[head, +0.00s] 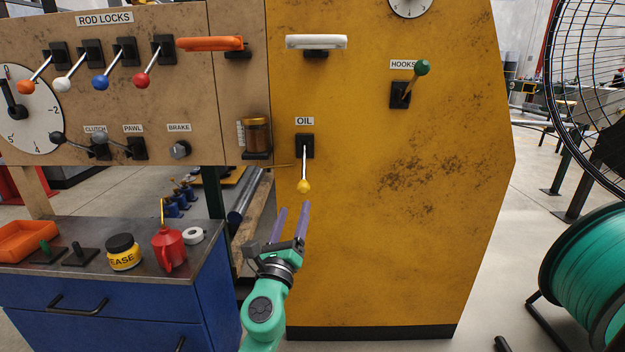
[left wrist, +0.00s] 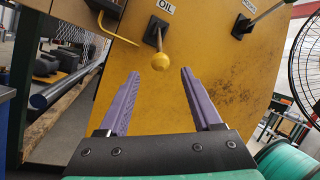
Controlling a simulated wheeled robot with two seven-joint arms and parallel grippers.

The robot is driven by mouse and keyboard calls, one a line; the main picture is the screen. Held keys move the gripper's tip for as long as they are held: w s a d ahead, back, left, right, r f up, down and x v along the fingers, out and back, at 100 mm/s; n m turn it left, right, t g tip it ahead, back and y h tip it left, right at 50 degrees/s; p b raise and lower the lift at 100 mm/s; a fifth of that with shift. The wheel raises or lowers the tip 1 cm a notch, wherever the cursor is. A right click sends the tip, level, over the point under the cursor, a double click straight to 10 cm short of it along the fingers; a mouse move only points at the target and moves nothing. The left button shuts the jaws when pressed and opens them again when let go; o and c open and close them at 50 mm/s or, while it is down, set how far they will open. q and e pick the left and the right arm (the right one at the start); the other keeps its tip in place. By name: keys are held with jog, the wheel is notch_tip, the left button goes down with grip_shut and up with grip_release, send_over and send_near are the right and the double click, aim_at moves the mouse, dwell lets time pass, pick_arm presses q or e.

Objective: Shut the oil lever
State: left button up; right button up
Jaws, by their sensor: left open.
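The oil lever (head: 304,172) is a metal rod with a yellow ball knob, on a black plate under the OIL label of the yellow panel. Its rod hangs down and out from the plate. My left gripper (head: 292,211) is open and empty just below the knob, its purple fingers pointing up toward it. In the left wrist view the lever's yellow knob (left wrist: 160,61) shows ahead of the two spread fingers (left wrist: 158,75), roughly centred between them and apart from both. My right gripper does not show.
The yellow panel (head: 400,240) also carries a green-knobbed HOOKS lever (head: 421,70) and a white handle (head: 316,42). An oil cup (head: 257,135) with a thin pipe is left of the lever. A blue cabinet (head: 120,305) holds a red oil can (head: 168,248). A green reel (head: 590,275) stands right.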

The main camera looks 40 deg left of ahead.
aim_at(300, 189)
pick_arm(q)
jog(key=p+x, duration=0.1)
jog(key=x, duration=0.6)
jog(key=shift+w+a+r, duration=0.1)
jog(key=shift+r, duration=0.05)
jog(key=x, duration=0.4)
jog(key=shift+w, duration=0.15)
grip_shut()
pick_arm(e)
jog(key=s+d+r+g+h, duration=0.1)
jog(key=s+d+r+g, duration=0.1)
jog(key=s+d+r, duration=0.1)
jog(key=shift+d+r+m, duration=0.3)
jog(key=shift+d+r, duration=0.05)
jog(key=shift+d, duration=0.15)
pick_arm(q)
jog(key=shift+f, duration=0.25)
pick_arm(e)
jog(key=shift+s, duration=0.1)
